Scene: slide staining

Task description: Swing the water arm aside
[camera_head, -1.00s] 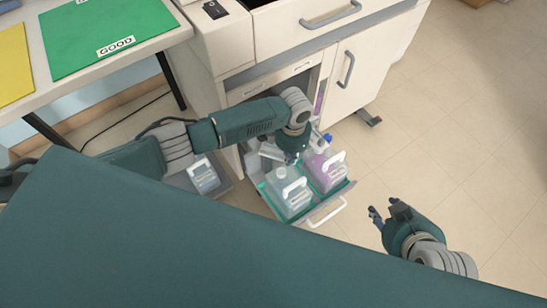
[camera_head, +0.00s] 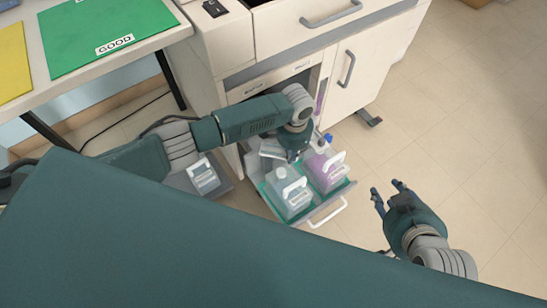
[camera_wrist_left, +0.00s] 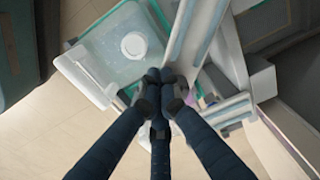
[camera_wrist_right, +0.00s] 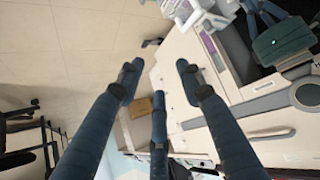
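My left gripper (camera_head: 293,155) reaches down over the pulled-out drawer below the cabinet. In the left wrist view its fingertips (camera_wrist_left: 165,80) are close together at the lower end of a long pale grey bar (camera_wrist_left: 192,35), which seems to be the water arm. I cannot tell whether the bar is pinched or only touched. In the head view a light grey piece (camera_head: 271,149), perhaps the same arm, shows just left of this gripper. My right gripper (camera_head: 388,195) is open and empty above the floor, right of the drawer; its spread fingers (camera_wrist_right: 158,75) show in its wrist view.
The drawer tray (camera_head: 341,187) holds a clear jug (camera_head: 291,196) and a purple jug (camera_head: 326,172). A closed cabinet door (camera_head: 352,75) stands behind. A table with a green mat (camera_head: 100,30) is at the upper left.

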